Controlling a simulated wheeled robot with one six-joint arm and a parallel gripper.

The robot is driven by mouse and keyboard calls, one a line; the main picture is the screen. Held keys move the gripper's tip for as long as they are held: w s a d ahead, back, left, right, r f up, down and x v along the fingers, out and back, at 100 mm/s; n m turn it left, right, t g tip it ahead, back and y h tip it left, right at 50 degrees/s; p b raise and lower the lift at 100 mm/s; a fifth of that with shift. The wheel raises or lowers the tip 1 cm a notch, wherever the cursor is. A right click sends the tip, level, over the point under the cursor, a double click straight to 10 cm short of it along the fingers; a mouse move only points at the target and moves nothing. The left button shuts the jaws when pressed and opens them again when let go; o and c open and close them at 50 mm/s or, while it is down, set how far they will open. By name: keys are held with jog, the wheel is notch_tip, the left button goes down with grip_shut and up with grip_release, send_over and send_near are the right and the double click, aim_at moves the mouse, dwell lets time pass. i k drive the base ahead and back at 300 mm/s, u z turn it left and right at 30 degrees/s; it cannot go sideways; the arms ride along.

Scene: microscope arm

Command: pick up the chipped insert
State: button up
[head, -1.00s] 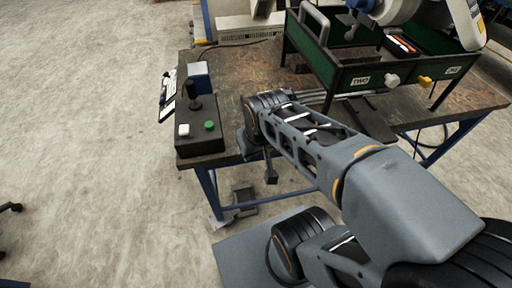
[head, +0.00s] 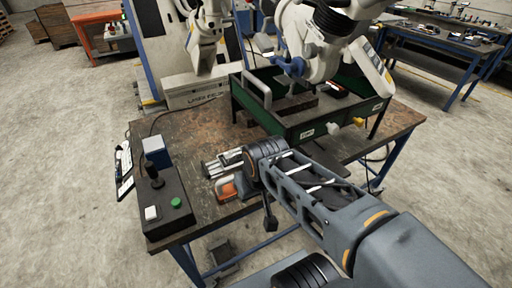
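I cannot make out the chipped insert in the head view; it is hidden or too small to tell. My arm reaches in from the lower right over the near edge of the brown workbench (head: 190,128). My gripper (head: 212,165) seems to be the silver part left of the dark wrist, low over the bench between the control box and the green tray. I cannot see clearly whether its fingers are apart or hold anything. An orange part (head: 228,190) shows just below it; I cannot tell what it belongs to.
A green tray stand (head: 306,130) fills the bench's right side, with a white microscope arm (head: 320,45) above it. A black control box (head: 168,208) with joystick and buttons stands at the left front. The left-middle benchtop is clear.

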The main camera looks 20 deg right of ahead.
aim_at(233, 155)
jog(key=u, duration=3.05)
jog(key=k, duration=0.65)
jog(key=z, duration=1.1)
jog(key=i, duration=0.5)
